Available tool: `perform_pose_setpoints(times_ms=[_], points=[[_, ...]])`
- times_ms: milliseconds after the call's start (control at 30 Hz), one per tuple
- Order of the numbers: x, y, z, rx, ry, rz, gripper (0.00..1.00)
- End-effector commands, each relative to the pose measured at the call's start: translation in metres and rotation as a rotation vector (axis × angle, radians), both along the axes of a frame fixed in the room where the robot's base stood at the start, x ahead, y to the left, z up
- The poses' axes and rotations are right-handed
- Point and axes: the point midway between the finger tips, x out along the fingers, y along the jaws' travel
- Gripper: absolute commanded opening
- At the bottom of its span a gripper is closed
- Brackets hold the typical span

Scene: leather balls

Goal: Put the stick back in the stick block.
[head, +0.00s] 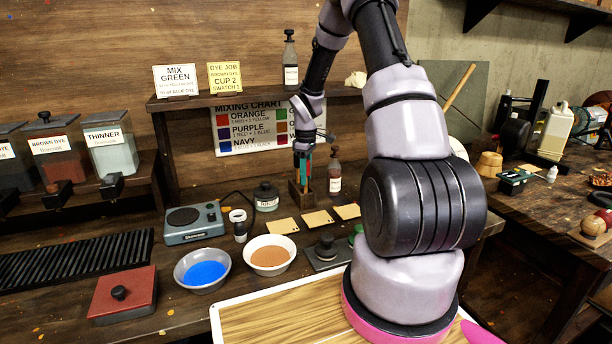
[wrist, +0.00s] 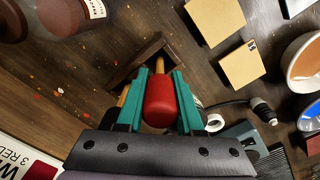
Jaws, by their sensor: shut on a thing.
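My gripper (head: 304,165) has teal fingers and points down over the stick block (head: 294,197), a dark wooden box at the back of the bench. In the wrist view the fingers (wrist: 160,100) are shut on the stick, whose red rounded end (wrist: 160,98) lies between them. Its thin wooden shaft (wrist: 160,65) runs away from the red end towards the open top of the block (wrist: 150,46). I cannot tell how deep its tip is. Another light wooden piece (wrist: 122,97) shows partly behind the left finger.
A brown bottle (head: 334,172) stands just right of the block, and a dark jar (head: 266,196) stands to its left. A shelf (head: 190,102) runs above, behind my arm.

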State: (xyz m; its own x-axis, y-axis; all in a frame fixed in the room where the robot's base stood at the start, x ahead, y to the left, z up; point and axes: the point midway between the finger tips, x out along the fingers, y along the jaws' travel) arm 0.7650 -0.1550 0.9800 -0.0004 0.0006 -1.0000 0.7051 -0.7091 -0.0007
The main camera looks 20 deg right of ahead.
Motion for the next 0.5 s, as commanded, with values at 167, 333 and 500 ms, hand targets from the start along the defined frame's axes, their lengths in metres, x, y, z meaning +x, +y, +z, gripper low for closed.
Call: perform_pose_setpoints(times_ms=[167, 333, 500], points=[[0.0001, -0.0003, 0.0006, -0.001, -0.001, -0.001, 0.0], [0.0001, -0.0004, -0.0021, 0.0, 0.0, 0.0, 0.58], [0.0, -0.0004, -0.0019, 0.0, 0.0, -0.001, 0.66]])
